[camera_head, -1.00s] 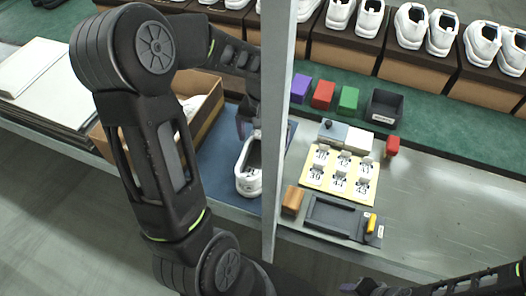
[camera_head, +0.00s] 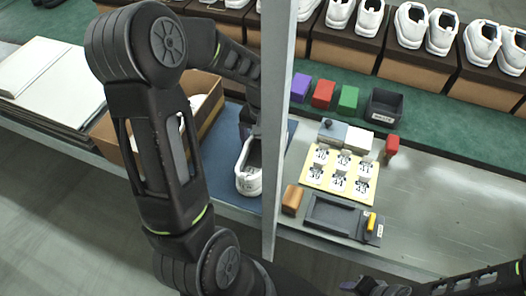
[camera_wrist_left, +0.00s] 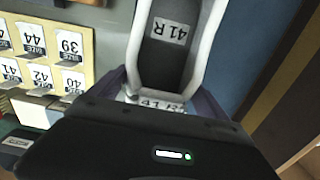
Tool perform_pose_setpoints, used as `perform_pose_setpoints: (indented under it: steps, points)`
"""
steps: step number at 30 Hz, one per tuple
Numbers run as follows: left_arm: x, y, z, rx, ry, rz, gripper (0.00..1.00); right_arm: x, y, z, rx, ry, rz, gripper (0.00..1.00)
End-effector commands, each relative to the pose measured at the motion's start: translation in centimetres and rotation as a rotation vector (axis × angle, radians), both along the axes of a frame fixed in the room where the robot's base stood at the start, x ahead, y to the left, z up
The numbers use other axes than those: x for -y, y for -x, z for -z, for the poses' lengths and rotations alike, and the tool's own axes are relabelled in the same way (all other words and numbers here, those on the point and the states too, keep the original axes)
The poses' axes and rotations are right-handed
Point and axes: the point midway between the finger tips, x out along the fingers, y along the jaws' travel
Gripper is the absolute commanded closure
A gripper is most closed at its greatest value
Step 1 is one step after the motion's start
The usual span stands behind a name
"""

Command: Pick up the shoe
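A white shoe (camera_head: 249,178) with a dark inside sits on the blue mat (camera_head: 224,160), just left of the grey post. In the left wrist view the shoe (camera_wrist_left: 203,50) fills the middle, with a "41 R" label inside and another nearer the gripper. My left gripper (camera_head: 250,122) is at the shoe's far end, partly hidden by the post. Its fingers (camera_wrist_left: 160,92) stand apart on either side of the shoe's end; firm contact does not show. My right gripper (camera_head: 362,287) is at the bottom edge, and its finger opening is unclear.
The grey post (camera_head: 279,120) rises close beside the shoe. An open cardboard box (camera_head: 208,115) with white contents stands left of the mat. Right of the post are a yellow card board (camera_head: 322,184) with numbered tags, a dark tray (camera_head: 336,214) and coloured blocks. Shoes on boxes line the back.

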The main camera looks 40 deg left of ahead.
Motion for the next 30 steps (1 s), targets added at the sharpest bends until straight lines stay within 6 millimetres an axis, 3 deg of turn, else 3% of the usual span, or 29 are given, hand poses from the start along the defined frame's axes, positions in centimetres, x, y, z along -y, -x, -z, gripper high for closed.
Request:
perform_pose_setpoints:
  steps: [21, 30]
  points:
    - [0.01, 0.0, -0.01, 0.0, 0.0, 0.0, 0.72, 0.0, 0.0, 0.0, 0.0, 0.0, 0.0, 0.64]
    - [-0.02, -0.07, -0.29, 0.002, -0.001, 0.0, 0.73, 0.0, 0.0, 0.01, 0.0, 0.0, 0.0, 0.64]
